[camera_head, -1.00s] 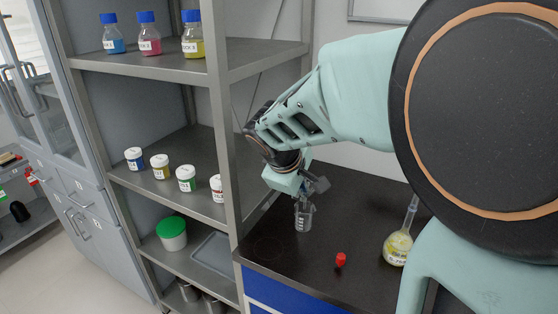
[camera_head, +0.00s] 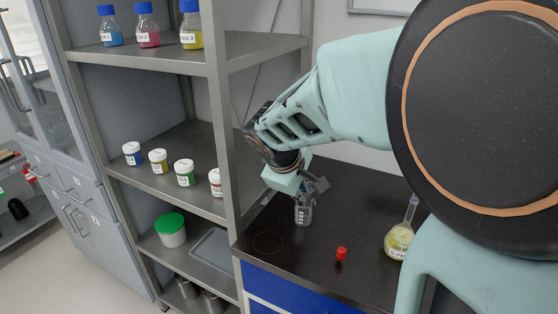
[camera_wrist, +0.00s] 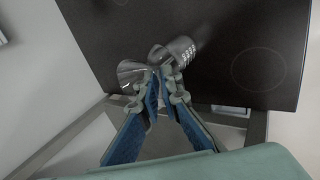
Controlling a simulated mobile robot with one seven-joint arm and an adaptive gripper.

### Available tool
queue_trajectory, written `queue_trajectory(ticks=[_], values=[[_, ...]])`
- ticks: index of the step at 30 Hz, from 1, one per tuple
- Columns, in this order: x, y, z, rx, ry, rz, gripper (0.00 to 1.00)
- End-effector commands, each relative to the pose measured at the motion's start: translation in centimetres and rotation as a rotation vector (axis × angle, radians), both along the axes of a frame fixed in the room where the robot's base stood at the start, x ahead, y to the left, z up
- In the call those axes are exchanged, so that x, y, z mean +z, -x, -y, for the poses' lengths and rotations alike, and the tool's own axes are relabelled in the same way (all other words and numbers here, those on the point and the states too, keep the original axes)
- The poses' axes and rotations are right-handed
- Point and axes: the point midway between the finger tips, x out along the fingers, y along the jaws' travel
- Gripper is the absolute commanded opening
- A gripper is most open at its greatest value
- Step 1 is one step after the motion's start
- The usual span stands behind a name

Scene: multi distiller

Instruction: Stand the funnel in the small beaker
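The funnel (camera_wrist: 131,71) shows in the wrist view as a clear cone, its wide end to the left and its narrow end at my fingertips. My gripper (camera_wrist: 159,76) has its blue fingers nearly together around the narrow end. The small beaker (camera_wrist: 182,50) is clear glass with white markings, just beyond the fingertips. In the head view the small beaker (camera_head: 303,212) stands on the dark worktop, directly below my gripper (camera_head: 306,190). The funnel is hard to make out there, and I cannot tell whether its stem is inside the beaker.
A red stopper (camera_head: 341,253) and a flask of yellow liquid (camera_head: 398,241) stand on the worktop (camera_head: 300,262), to the right of the beaker. A metal shelf unit (camera_head: 221,140) with bottles and jars stands close on the left.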

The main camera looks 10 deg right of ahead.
Motion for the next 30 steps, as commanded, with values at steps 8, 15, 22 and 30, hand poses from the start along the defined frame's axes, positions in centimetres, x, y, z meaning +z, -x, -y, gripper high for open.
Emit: queue_trajectory(ticks=[8, 15, 22, 30], values=[[-0.7, 0.0, 0.0, 0.0, 0.0, 0.0, 0.0], [-1.2, 0.0, 0.0, 0.0, 0.0, 0.0, 0.0], [-1.6, 0.0, 0.0, 0.0, 0.0, 0.0, 0.0], [-1.8, 0.0, 0.0, 0.0, 0.0, 0.0, 0.2]])
